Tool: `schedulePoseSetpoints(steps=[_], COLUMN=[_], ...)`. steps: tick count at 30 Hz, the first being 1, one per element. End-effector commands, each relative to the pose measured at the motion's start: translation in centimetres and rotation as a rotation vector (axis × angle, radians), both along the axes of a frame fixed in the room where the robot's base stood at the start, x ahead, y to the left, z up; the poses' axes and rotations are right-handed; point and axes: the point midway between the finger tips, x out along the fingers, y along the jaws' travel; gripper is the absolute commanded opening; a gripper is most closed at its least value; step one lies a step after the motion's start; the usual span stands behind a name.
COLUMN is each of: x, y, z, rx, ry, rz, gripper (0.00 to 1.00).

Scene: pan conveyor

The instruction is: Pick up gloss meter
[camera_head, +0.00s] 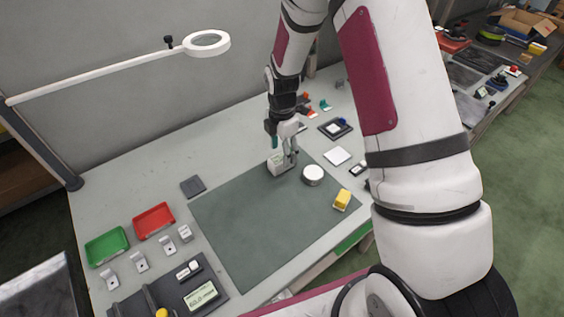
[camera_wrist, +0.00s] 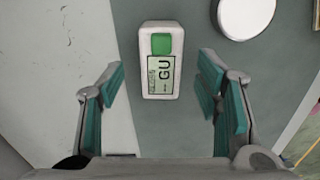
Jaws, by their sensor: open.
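The gloss meter appears to be the white box (camera_wrist: 160,88) with a green square and a small screen reading "GU". In the wrist view it lies between and a little beyond the fingertips of my gripper (camera_wrist: 160,82), which is open with teal pads on both sides. Neither finger visibly touches it. In the head view the same white box (camera_head: 275,164) sits at the back edge of the dark green mat (camera_head: 250,225). My gripper (camera_head: 286,158) is down at it there, and partly covers it.
A white round piece (camera_head: 313,175) lies on the mat just right of the box. A yellow block (camera_head: 342,200) is at the mat's right edge. Red (camera_head: 153,220) and green (camera_head: 106,246) trays stand at left. A magnifier lamp (camera_head: 206,43) reaches over the table. The mat's middle is clear.

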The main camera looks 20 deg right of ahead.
Motion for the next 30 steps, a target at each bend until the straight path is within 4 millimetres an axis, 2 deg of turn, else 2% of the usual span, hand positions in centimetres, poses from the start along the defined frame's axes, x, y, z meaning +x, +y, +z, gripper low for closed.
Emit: schedulePoseSetpoints(steps=[6,15,16,21,24,30], x=[-0.1,0.0,0.0,0.0,0.0,0.0], y=[-0.2,-0.2,-0.2,-0.2,-0.2,-0.2], z=[-2.7,-3.3,-3.3,-3.2,-3.2,-3.2], rx=[-0.001,0.0,0.0,0.0,0.0,0.0], ry=[0.002,-0.001,-0.001,0.0,0.0,-0.001], rz=[0.0,-0.001,-0.001,-0.001,-0.001,-0.001], gripper=[0.58,0.58,0.56,0.18,0.0,0.0])
